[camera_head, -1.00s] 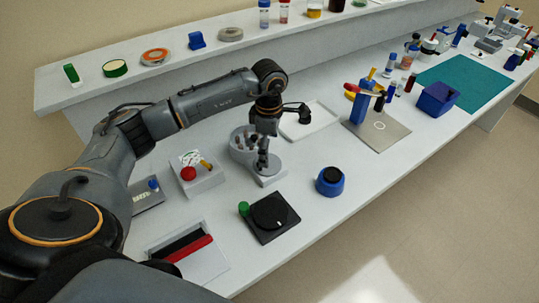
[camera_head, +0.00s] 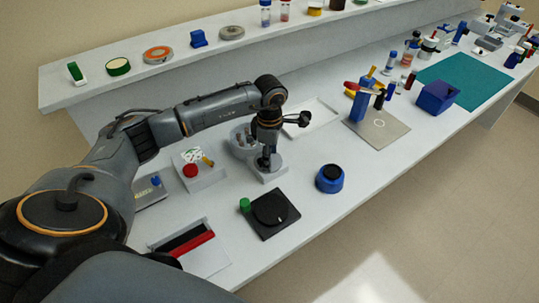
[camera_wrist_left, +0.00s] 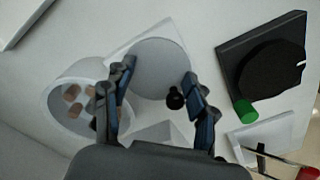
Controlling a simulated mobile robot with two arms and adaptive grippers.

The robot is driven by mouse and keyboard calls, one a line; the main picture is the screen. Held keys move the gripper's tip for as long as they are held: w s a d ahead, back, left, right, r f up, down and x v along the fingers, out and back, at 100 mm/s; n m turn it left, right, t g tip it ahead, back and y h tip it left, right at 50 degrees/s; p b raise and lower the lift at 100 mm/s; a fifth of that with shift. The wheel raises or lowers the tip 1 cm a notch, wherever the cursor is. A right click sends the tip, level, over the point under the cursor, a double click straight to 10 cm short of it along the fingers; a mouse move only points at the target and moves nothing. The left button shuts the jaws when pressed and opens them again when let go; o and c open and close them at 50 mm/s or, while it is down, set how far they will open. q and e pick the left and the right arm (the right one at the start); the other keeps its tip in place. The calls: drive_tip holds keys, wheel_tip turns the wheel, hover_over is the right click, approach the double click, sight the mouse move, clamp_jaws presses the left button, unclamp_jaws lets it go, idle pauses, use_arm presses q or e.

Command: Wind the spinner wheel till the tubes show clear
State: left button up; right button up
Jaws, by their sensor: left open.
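The spinner shows in the wrist view as a round pale cup (camera_wrist_left: 60,118) holding several brown-topped tubes, beside a flat grey wheel (camera_wrist_left: 160,68) with a small black knob (camera_wrist_left: 175,98). How clear the tubes are, I cannot tell. My left gripper (camera_wrist_left: 158,78) is open, its fingers apart on either side over the wheel, the knob near the right finger. Contact is not clear. In the head view the left gripper (camera_head: 267,161) points down over the spinner's grey base (camera_head: 272,175) and hides much of the wheel. The cup (camera_head: 237,142) is partly hidden. My right gripper is not in view.
A black plate with a dial (camera_head: 268,213) and green knob stands in front, with a blue round pot (camera_head: 330,178) to its right. A white box with a red button (camera_head: 190,171) is left of the spinner. A white tray (camera_head: 315,118) lies behind. Bench is clear between these.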

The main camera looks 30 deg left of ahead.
use_arm(q)
drive_tip(key=shift+s, duration=0.25)
clamp_jaws()
drive_tip(key=shift+f, duration=0.1)
drive_tip(key=shift+w+f, duration=0.1)
drive_tip(key=shift+w, duration=0.05)
